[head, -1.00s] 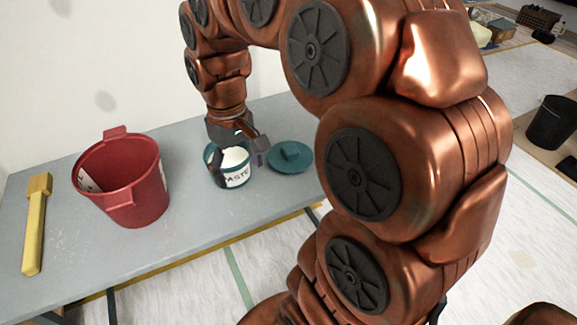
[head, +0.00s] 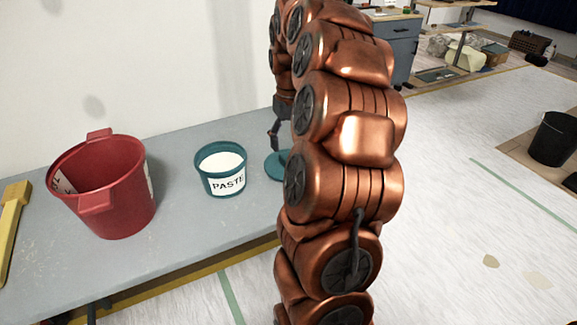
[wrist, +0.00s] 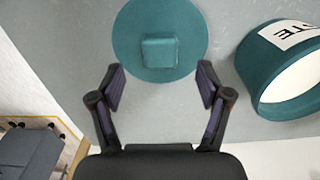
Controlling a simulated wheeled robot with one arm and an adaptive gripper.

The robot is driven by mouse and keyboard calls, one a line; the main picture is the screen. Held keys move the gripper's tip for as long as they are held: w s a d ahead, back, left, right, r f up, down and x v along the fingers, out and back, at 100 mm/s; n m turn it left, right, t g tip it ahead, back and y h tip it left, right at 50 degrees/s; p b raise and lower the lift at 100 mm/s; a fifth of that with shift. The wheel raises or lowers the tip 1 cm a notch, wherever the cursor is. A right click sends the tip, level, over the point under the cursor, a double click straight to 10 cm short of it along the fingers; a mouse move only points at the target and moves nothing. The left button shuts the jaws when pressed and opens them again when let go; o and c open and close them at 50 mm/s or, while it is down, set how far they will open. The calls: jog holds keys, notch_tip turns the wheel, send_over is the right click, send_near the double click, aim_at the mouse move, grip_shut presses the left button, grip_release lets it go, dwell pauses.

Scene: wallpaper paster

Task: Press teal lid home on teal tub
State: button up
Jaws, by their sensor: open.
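The teal tub (head: 221,185) stands upright on the grey table, uncovered, with white paste inside and a PASTE label. It also shows at the right of the wrist view (wrist: 262,72). The teal lid (head: 273,165) lies flat on the table to the right of the tub, partly hidden by my arm.
A red bucket (head: 125,205) stands on the table left of the tub. A yellow-handled tool (head: 12,225) lies at the far left. The grey table (head: 190,245) has clear room in front of the tub. A dark bin (head: 551,138) stands on the floor at right.

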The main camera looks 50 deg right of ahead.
jog(key=shift+w+d+f, duration=0.1)
jog(key=shift+w+f, duration=0.05)
jog(key=shift+f, duration=1.4)
jog(key=shift+w+f, duration=0.15)
jog(key=shift+f, duration=1.35)
jog(key=c, duration=1.2)
jog(key=shift+r, duration=0.15)
jog(key=shift+c, duration=0.2)
